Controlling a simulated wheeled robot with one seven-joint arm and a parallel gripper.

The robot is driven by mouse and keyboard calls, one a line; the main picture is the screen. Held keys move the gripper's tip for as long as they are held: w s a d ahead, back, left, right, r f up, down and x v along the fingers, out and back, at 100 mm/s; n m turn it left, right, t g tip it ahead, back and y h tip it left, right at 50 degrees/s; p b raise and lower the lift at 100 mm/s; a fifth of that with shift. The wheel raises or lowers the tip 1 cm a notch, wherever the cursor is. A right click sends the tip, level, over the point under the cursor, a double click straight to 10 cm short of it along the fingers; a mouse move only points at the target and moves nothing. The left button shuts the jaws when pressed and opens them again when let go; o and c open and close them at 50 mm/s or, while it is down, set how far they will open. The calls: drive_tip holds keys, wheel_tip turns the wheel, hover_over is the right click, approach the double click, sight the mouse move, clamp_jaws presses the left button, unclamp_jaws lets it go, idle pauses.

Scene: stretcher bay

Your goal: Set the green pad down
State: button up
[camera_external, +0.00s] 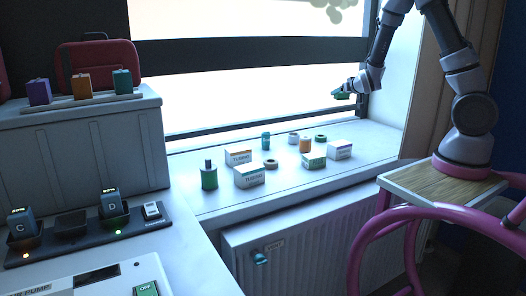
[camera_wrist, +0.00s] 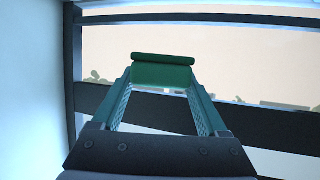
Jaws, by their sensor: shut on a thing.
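My gripper (camera_external: 342,93) is at the end of the arm in front of the window, above the windowsill. It is shut on the green pad (camera_wrist: 162,72), which sits between the fingertips in the wrist view. In the external view the pad is only a small green patch at the fingertips. The pad is held in the air, clear of the sill and of the things on it. The pad's underside is hidden.
A charger strip (camera_external: 90,236) and grey case (camera_external: 80,145) are at left.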

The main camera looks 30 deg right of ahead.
drive_tip(key=w+a+f+n+y, duration=0.4)
drive_tip(key=w+a+n+y, duration=0.15)
drive_tip(key=a, duration=0.45)
drive_tip(key=n+g+y, duration=0.4)
drive_tip(key=n+y, duration=0.3)
drive_tip(key=y, duration=0.1)
hover_over(285, 157)
drive_tip(key=f, duration=1.4)
drive_tip(key=shift+w+d+f, duration=0.15)
drive_tip(key=shift+w+f, duration=0.05)
drive_tip(key=shift+t, duration=0.3)
drive_tip(key=shift+f, duration=2.35)
drive_tip(key=shift+d+f, duration=0.1)
drive_tip(key=shift+f, duration=0.4)
drive_tip(key=shift+f, duration=0.1)
drive_tip(key=o, duration=1.2)
drive_tip(key=shift+s, duration=0.1)
